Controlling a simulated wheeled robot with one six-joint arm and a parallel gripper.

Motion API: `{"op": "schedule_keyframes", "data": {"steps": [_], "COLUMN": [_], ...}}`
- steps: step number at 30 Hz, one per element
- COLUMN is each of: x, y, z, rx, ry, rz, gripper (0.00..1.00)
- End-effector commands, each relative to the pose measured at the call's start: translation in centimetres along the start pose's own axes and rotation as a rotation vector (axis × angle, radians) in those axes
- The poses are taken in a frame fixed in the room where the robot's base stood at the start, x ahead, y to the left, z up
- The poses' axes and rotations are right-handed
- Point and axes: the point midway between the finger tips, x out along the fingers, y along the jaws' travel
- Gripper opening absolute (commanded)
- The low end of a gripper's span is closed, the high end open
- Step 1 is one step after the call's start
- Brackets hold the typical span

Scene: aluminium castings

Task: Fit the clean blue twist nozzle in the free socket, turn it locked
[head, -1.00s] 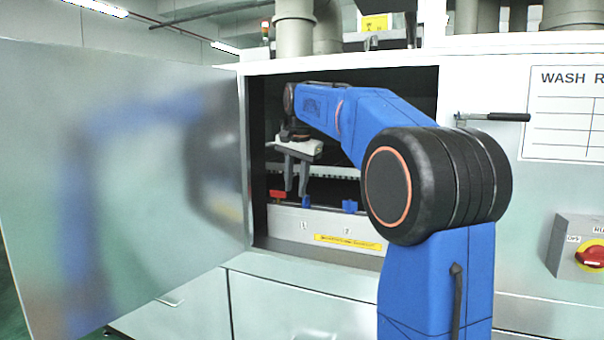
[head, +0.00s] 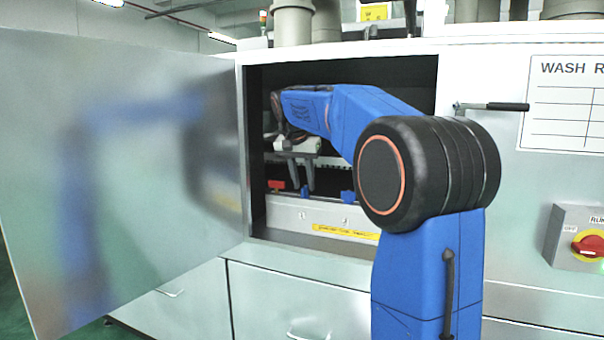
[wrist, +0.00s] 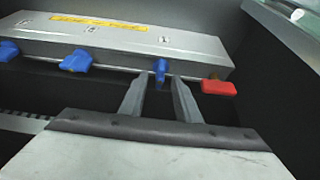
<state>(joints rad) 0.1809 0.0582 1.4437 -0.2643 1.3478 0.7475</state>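A narrow blue twist nozzle (wrist: 160,70) sits at the rail along the grey sill in the wrist view. It also shows in the head view (head: 305,191). My gripper (wrist: 159,78) is open, its two fingertips on either side of this nozzle with a small gap each side. In the head view my gripper (head: 303,187) reaches down inside the cabinet. This nozzle looks edge-on, while the neighbouring blue nozzle (wrist: 78,62) shows broad and lies crosswise. Another blue nozzle (wrist: 8,50) is cut by the left edge. I cannot see the socket under the narrow nozzle.
A red nozzle (wrist: 218,87) stands close to my right finger in the wrist view. The grey sill (wrist: 190,50) carries numbers and a yellow label (wrist: 98,22). The open cabinet door (head: 120,190) is left of my arm. The cabinet frame surrounds the opening.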

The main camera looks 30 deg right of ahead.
Motion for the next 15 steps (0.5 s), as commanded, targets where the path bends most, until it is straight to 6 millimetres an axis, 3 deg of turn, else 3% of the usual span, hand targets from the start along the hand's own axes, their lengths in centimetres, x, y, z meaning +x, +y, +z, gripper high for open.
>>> {"op": "schedule_keyframes", "data": {"steps": [12, 15], "x": [0.81, 0.79], "y": [0.03, 0.03], "z": [0.0, 0.01], "rx": [0.001, 0.001], "ry": [0.0, 0.0], "rz": [0.0, 0.0], "gripper": [0.3, 0.08]}}
